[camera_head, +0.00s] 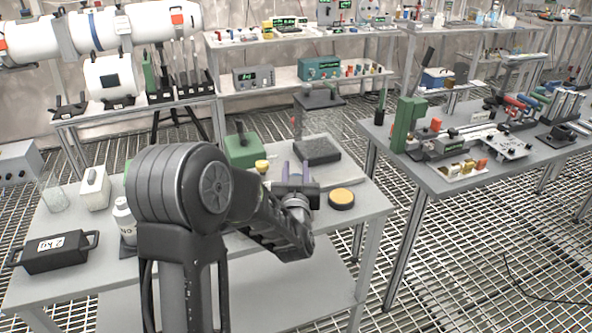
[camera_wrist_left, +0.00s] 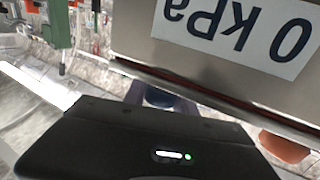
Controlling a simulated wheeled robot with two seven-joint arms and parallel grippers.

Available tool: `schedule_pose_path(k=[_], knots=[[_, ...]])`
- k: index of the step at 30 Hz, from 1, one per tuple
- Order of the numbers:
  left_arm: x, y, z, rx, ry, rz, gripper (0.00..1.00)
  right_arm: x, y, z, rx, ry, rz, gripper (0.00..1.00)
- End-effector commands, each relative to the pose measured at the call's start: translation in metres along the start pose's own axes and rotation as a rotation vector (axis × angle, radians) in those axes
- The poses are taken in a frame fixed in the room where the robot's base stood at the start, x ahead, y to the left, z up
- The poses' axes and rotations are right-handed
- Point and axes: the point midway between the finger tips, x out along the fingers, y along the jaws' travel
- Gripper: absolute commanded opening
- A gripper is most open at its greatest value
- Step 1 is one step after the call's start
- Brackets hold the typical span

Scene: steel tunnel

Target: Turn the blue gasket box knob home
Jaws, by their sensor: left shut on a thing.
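My left gripper (camera_head: 296,173) reaches over the near table, its two purple-grey fingers pointing toward the back. It is shut on what I take to be the blue knob (camera_wrist_left: 158,97), partly seen in the left wrist view past my dark wrist housing. Close above it in that view is a steel-coloured box (camera_wrist_left: 140,42) with a dark red gasket line and an upside-down label reading "0 kPa". An orange-red knob (camera_wrist_left: 284,147) shows further right. In the head view the box and knob are hidden or too small to tell. My right gripper is not in view.
The near table also holds a dark grey block (camera_head: 318,152), a green box (camera_head: 243,150), a yellow-topped disc (camera_head: 341,198) and a black 2 kg weight (camera_head: 55,253). A crowded table (camera_head: 505,175) stands to the right, with grated floor between.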

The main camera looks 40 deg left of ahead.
Motion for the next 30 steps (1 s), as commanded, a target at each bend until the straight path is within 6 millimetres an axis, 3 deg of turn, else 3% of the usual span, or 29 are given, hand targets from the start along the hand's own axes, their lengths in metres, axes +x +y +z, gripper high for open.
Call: schedule_pose_path(k=[5, 12, 23, 30], knots=[[0.0, 0.0, 0.0, 0.0, 0.0, 0.0, 0.0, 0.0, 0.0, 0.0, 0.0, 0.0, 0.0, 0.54], [0.0, 0.0, 0.001, -0.001, 0.002, 0.017, 0.0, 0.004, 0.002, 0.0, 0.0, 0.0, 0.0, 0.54], [0.0, 0.006, 0.003, -0.005, 0.006, 0.234, 0.0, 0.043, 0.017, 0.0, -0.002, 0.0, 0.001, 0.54], [-0.001, 0.008, 0.0, 0.001, 0.0, 0.268, 0.0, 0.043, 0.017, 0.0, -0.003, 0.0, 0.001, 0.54]])
